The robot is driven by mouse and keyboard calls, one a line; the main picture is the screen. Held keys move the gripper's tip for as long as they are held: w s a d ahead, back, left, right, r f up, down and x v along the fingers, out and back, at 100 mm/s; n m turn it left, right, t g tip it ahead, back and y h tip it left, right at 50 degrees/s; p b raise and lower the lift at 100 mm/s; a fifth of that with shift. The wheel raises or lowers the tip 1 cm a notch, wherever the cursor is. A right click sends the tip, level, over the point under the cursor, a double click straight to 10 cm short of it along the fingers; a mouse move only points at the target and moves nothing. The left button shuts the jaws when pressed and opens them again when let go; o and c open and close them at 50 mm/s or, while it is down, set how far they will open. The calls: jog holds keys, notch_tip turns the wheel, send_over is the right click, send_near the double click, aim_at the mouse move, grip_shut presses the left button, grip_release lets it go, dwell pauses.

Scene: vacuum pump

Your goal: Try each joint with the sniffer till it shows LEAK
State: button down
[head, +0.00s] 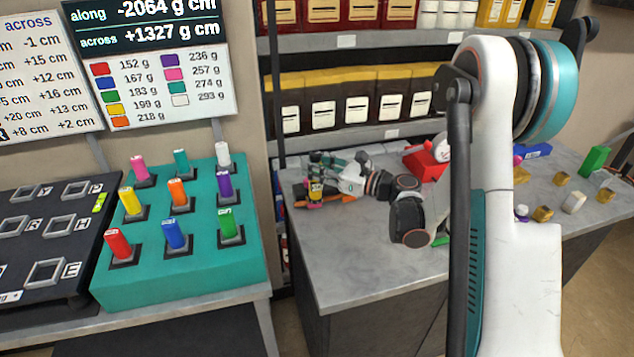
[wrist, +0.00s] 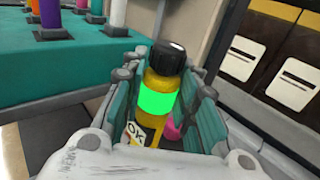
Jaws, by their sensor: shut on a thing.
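My gripper (head: 322,178) is low over the grey counter, in the middle of the head view. It is shut on a yellow, bottle-shaped device (wrist: 165,85) with a black cap and a bright green band, probably the sniffer. The device stands between the teal finger pads in the wrist view. A white label on its lower part has dark letters that seem to read OK. In the head view the device (head: 315,192) is small and partly covered by the fingers. No word LEAK is readable. I cannot make out any pump or pipe joints.
A teal block (head: 180,270) with several coloured pegs stands at left, beside a black panel (head: 40,245) with square sockets. Number boards (head: 165,85) hang above. The grey counter (head: 350,255) has free room in front; small blocks lie at right. Shelves (head: 350,45) stand behind.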

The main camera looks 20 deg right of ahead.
aim_at(316, 153)
jog(key=shift+r, duration=0.15)
dwell(0.4)
notch_tip(316, 153, up, 7)
jog(key=p, duration=0.3)
jog(key=shift+p, duration=0.3)
jog(key=d, duration=1.1)
notch_tip(316, 153, down, 7)
jog(key=b, duration=0.3)
dwell(1.7)
